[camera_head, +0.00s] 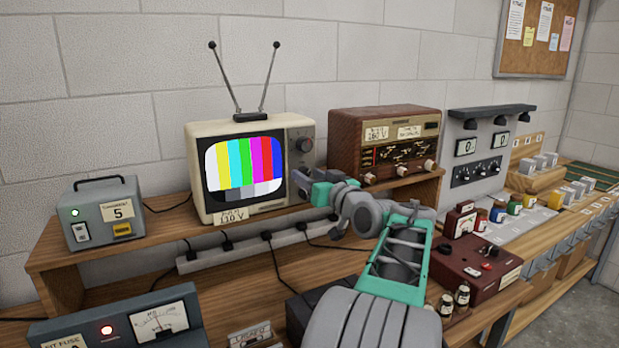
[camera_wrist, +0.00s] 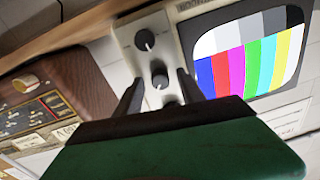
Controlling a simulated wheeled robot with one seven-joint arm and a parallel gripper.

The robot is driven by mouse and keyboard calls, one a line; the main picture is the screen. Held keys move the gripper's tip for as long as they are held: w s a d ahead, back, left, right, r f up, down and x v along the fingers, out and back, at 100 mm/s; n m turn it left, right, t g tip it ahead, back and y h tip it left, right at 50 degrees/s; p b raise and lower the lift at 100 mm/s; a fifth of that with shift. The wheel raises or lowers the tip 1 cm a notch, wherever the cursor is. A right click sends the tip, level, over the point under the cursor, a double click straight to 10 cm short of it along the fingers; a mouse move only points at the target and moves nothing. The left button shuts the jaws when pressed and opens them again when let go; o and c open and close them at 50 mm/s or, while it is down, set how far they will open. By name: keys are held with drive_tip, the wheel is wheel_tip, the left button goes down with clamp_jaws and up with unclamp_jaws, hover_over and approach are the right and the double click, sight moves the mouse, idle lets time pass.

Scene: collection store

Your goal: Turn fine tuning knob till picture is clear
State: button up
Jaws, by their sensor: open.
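A cream television (camera_head: 250,165) with two antenna rods stands on the wooden shelf. Its screen (camera_head: 244,167) shows sharp vertical colour bars, also visible upside down in the wrist view (camera_wrist: 243,55). An upper knob (camera_head: 304,145) shows on its right panel in the head view. In the inverted wrist view there are two dark knobs, one nearer my gripper (camera_wrist: 160,77) and one farther away (camera_wrist: 145,39). My gripper (camera_wrist: 160,88) is open, its fingers on either side of the nearer knob; contact cannot be told. In the head view my gripper (camera_head: 303,185) covers the panel's lower part.
A brown radio (camera_head: 380,142) stands to the right of the television. A grey box (camera_head: 108,212) stands to its left. A power strip (camera_head: 228,252) with cables runs below the shelf. A red-brown box (camera_head: 470,268) sits right of my arm.

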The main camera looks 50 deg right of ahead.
drive_tip(key=b+v, duration=0.1)
drive_tip(key=v, duration=0.6)
drive_tip(key=shift+s+b, duration=0.35)
drive_tip(key=shift+b, duration=0.05)
drive_tip(key=shift+a, duration=0.2)
